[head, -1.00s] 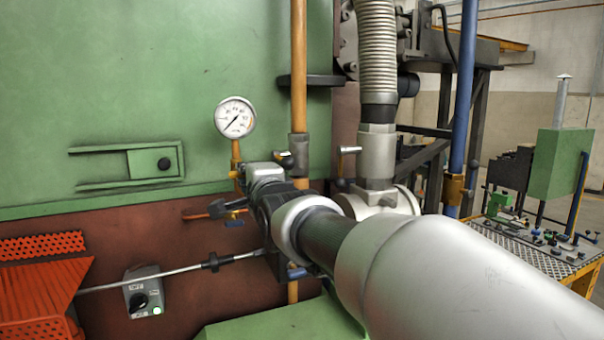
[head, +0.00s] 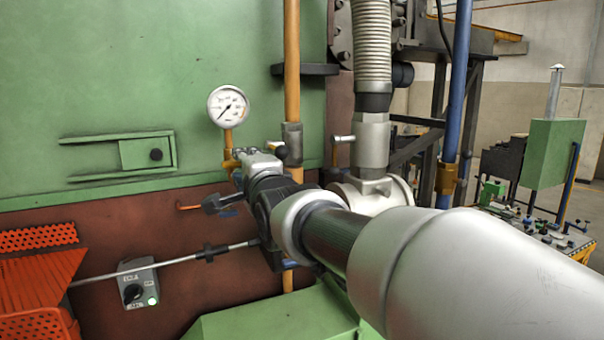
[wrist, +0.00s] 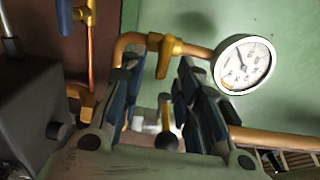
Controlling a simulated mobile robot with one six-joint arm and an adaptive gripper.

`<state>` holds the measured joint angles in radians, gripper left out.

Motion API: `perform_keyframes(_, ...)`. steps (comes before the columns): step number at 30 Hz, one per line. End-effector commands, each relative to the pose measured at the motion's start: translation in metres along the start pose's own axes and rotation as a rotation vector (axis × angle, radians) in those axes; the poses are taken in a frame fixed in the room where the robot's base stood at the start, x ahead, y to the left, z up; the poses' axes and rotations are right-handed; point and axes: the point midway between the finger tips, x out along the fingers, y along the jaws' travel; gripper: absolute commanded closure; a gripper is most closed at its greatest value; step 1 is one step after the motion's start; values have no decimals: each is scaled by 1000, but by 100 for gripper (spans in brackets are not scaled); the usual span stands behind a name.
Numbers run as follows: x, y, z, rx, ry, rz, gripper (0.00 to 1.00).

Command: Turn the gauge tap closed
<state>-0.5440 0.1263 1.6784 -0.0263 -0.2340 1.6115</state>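The gauge tap (wrist: 167,56) shows in the wrist view as a yellow lever handle on the bent copper pipe beside the round white gauge (wrist: 244,64). The gauge (head: 228,106) also shows in the head view, but there my gripper largely hides the tap. My gripper (wrist: 152,80) is open. Its two dark blue-grey fingers stand apart, with the yellow handle in the gap near their tips. I cannot tell whether either finger touches it. In the head view my gripper (head: 238,180) is just below the gauge.
A black ball-ended lever (wrist: 166,141) shows between the fingers, lower in the wrist view. A vertical orange pipe (head: 292,70) and a grey hose (head: 373,40) stand to the right of the gauge. The green furnace wall (head: 120,70) is close behind. A grey switch box (head: 138,284) is lower left.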

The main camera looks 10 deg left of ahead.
Motion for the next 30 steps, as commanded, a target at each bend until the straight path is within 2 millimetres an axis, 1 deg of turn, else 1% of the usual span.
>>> perform_keyframes(1, -12, -2, 0, 0, 0, -2, 70)
perform_keyframes(6, -50, -2, 0, 0, 0, -3, 70)
perform_keyframes(9, -69, -1, 0, 0, 0, -2, 70)
perform_keyframes(12, -82, -1, 0, 0, 0, -1, 70)
perform_keyframes(15, -91, 0, 0, 0, 0, -1, 70)
perform_keyframes(18, -95, 0, 0, 0, 0, 0, 70)
perform_keyframes(26, -96, 0, 0, 0, 0, 0, 70)
perform_keyframes(28, -98, 2, -3, -10, 5, 7, 70)
perform_keyframes(30, -104, 9, -13, -52, 23, 40, 70)
